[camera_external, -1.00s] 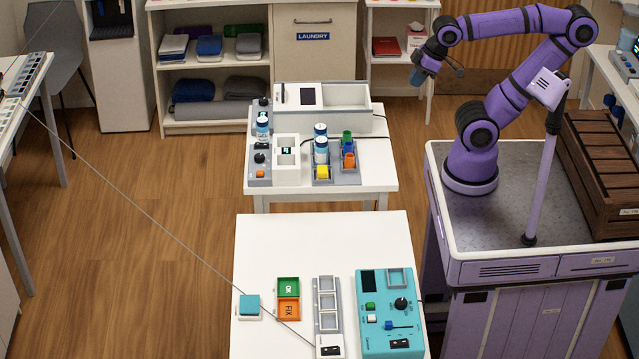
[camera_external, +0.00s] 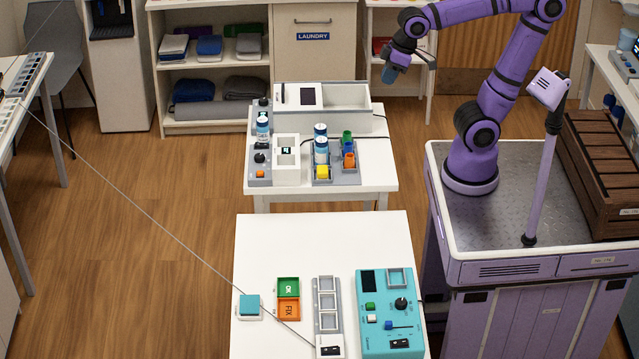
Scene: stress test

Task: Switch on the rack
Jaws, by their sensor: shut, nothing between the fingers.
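A narrow grey rack (camera_external: 316,300) with several square open bays in a row stands on the near white table, between the green and orange trays and the teal panel. A black switch (camera_external: 330,350) sits at its near end; its on or off position is too small to read. My gripper (camera_external: 390,74) is high up beyond the back white table, to its upper right and far from the rack. It is shut and holds nothing.
The teal panel (camera_external: 376,341) with knobs, a slider and its own black switch stands close to the right of the rack. Green (camera_external: 289,281) and orange trays and a teal button (camera_external: 249,305) are to its left. A thin cable crosses to the rack's near end. The table's far half is clear.

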